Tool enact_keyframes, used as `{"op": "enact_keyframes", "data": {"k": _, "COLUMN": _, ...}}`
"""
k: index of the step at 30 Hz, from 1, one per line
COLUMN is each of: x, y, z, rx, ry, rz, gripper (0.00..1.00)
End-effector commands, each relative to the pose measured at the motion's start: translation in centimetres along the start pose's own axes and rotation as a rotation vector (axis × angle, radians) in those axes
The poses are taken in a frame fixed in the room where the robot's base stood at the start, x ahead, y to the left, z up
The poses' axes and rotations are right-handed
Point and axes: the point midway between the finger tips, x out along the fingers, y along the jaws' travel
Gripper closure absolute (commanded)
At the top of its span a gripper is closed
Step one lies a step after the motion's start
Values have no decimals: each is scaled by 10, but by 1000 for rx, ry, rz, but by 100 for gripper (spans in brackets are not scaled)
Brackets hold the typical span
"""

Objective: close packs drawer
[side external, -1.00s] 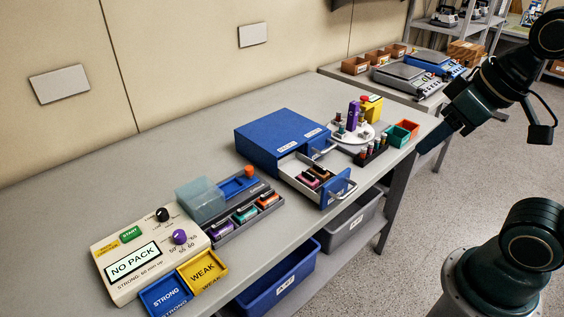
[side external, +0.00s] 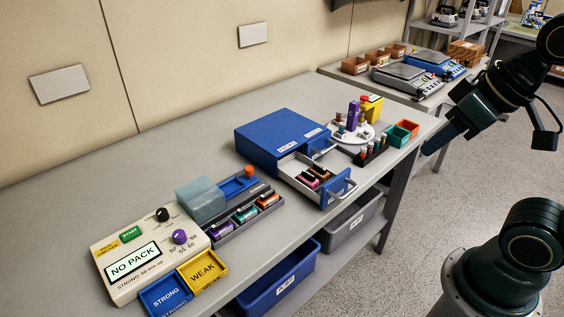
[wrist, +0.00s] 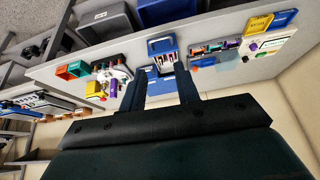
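The blue drawer cabinet (side external: 278,133) stands on the grey bench. Its left drawer, the packs drawer (side external: 333,194), is pulled well out toward the bench's front edge and holds several small packs (side external: 315,178). The drawer has a blue front with a grey handle (side external: 347,190). In the wrist view the open drawer (wrist: 163,46) lies beyond my fingertips. My gripper (side external: 428,150) is right of the drawer and clear of it, near the bench's right end. In the wrist view its two fingers (wrist: 162,76) are apart with nothing between them.
A second drawer (side external: 318,150) on the cabinet's right looks closed. A white round stand with bottles (side external: 354,132) and a dark rack (side external: 371,152) are to its right. A tray of packs (side external: 240,218) and the NO PACK pump (side external: 147,258) are left. Bins sit below.

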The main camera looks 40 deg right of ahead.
Motion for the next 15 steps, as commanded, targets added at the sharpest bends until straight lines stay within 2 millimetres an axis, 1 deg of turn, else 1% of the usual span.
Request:
{"op": "enact_keyframes", "data": {"k": 5, "x": 6, "y": 0, "z": -8, "rx": 119, "ry": -29, "rz": 3, "gripper": 68}}
{"op": "enact_keyframes", "data": {"k": 8, "x": 12, "y": 0, "z": -16, "rx": 231, "ry": -52, "rz": 9, "gripper": 68}}
{"op": "enact_keyframes", "data": {"k": 15, "x": 35, "y": 1, "z": -37, "rx": 573, "ry": -121, "rz": 41, "gripper": 68}}
